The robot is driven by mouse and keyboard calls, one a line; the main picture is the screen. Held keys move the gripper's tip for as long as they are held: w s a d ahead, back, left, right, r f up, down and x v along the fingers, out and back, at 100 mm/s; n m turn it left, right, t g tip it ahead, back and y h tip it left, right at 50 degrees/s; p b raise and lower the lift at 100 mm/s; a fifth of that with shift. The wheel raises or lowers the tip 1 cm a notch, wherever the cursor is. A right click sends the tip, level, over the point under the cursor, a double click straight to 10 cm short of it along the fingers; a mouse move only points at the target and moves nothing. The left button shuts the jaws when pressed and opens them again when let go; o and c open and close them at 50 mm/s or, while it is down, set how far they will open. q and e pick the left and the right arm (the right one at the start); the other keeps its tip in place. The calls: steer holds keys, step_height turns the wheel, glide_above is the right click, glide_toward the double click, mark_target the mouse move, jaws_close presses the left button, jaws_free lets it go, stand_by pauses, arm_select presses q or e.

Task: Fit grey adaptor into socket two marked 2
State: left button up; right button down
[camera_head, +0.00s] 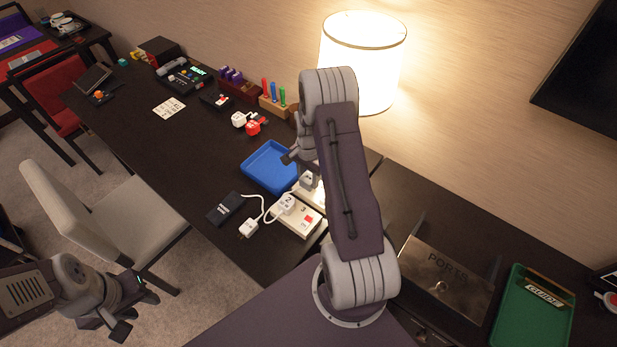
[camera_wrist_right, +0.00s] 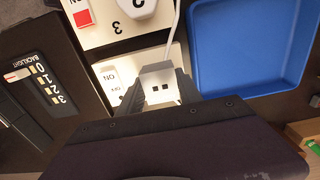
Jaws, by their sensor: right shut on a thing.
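My right gripper (camera_wrist_right: 158,98) is shut on the grey adaptor (camera_wrist_right: 158,76), a small block with two dark square holes. The panel shows a 3 and a red square. My left gripper (camera_head: 132,312) is open and empty, away from the table.
A blue tray (camera_head: 268,167) lies beside the panel. A black box (camera_head: 225,209) and a white plug (camera_head: 249,228) lie left of it. The backlight switch box (camera_wrist_right: 40,85) shows in the wrist view. A lit lamp (camera_head: 362,60) stands behind the right arm.

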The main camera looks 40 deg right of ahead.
mark_target(308, 178)
steer(key=shift+f, duration=0.35)
steer(key=c, duration=0.7)
jaws_free()
steer(key=shift+r, duration=0.1)
step_height(308, 178, up, 9)
